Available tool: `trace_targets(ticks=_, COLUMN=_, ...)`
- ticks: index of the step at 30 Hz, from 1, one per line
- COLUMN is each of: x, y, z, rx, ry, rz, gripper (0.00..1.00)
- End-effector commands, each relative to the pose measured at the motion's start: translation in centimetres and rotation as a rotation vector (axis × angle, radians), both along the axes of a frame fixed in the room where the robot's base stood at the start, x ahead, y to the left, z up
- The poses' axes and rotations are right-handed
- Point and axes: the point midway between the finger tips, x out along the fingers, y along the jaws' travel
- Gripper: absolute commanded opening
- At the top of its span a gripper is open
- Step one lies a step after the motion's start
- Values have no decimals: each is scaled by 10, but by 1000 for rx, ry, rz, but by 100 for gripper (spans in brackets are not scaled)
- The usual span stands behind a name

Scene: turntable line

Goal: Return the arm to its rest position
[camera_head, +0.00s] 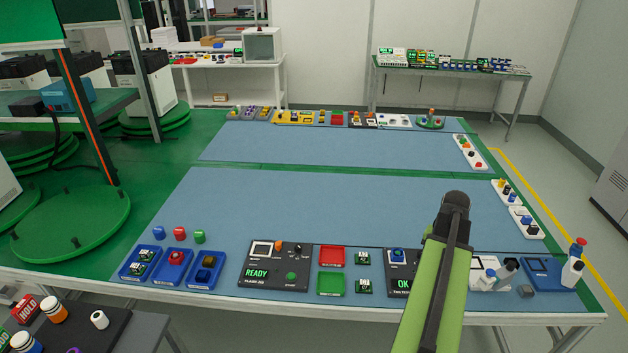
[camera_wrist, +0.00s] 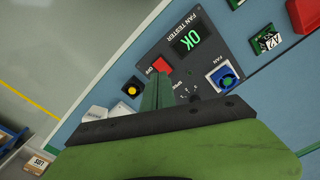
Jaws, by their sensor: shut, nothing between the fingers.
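My green arm rises from the bottom of the head view and ends in a dark joint over the right half of the blue-matted table (camera_head: 330,205). The fingers cannot be made out there. In the wrist view my gripper (camera_wrist: 165,92) shows as narrow green fingers, shut and empty. They are in front of the dark fan tester (camera_wrist: 205,58), whose display reads OK. A blue fan (camera_wrist: 225,77) sits in the tester, beside the fingers and apart from them. The arm hides part of the tester (camera_head: 397,288) in the head view.
A flash jig (camera_head: 272,268) reading READY, blue trays (camera_head: 170,268), and red (camera_head: 331,256) and green (camera_head: 331,284) trays line the front edge. A blue-and-white device (camera_head: 550,272) stands at the right corner. The middle mat is clear. Green turntables (camera_head: 70,225) stand at left.

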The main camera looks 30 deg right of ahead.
Motion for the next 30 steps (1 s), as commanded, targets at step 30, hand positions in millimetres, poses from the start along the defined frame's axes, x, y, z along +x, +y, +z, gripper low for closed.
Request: trace_targets(ticks=30, x=215, y=511, z=0, rx=0, ry=0, rz=1158, gripper=0)
